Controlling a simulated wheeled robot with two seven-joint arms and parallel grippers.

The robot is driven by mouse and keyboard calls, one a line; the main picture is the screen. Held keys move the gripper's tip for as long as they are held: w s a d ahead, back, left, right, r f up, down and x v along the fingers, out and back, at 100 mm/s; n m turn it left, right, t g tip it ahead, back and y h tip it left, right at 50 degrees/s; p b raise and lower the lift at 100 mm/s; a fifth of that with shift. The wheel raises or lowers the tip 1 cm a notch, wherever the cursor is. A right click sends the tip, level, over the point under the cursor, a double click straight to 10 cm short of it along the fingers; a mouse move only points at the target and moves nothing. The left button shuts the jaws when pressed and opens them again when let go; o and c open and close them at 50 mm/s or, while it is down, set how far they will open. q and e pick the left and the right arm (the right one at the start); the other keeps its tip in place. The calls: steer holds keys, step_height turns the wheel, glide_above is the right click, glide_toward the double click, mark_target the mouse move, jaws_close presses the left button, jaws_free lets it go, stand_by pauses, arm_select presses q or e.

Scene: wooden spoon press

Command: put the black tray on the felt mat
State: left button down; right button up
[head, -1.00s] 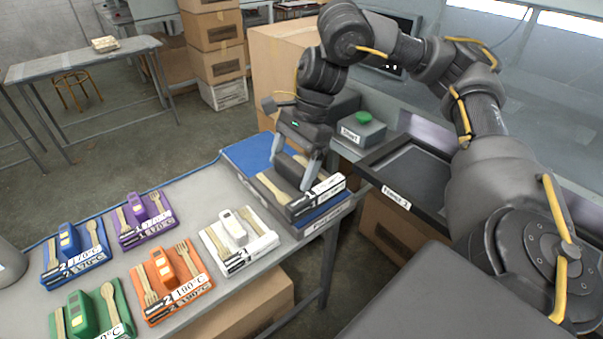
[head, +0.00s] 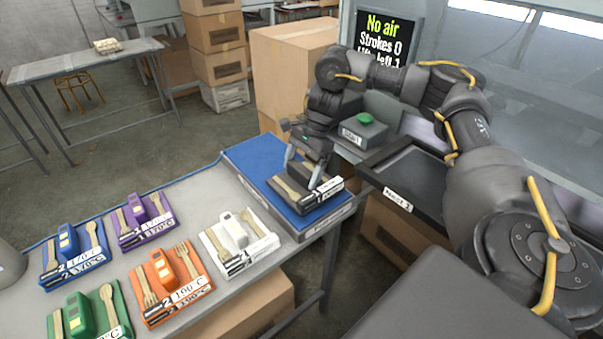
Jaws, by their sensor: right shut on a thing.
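The black tray (head: 329,184) is over the blue felt mat (head: 255,160), with blue showing around it on several sides. It carries a pale wooden piece and a dark upright block, and has a white label on its front edge. It looks level and on or very close to the mat; I cannot tell whether it touches. My right gripper (head: 303,172) comes from above and is shut on the tray at its dark block. The fingers and wrist hide part of the block and the tray's back. My left gripper is not in view.
White (head: 262,243), orange (head: 195,291), purple (head: 166,225), blue (head: 50,283) and green (head: 121,325) trays stand on the grey table left of the mat. A grey box with a green button (head: 363,119) and a dark framed tray (head: 428,180) are to the right.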

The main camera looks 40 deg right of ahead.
steer(key=shift+f, duration=0.75)
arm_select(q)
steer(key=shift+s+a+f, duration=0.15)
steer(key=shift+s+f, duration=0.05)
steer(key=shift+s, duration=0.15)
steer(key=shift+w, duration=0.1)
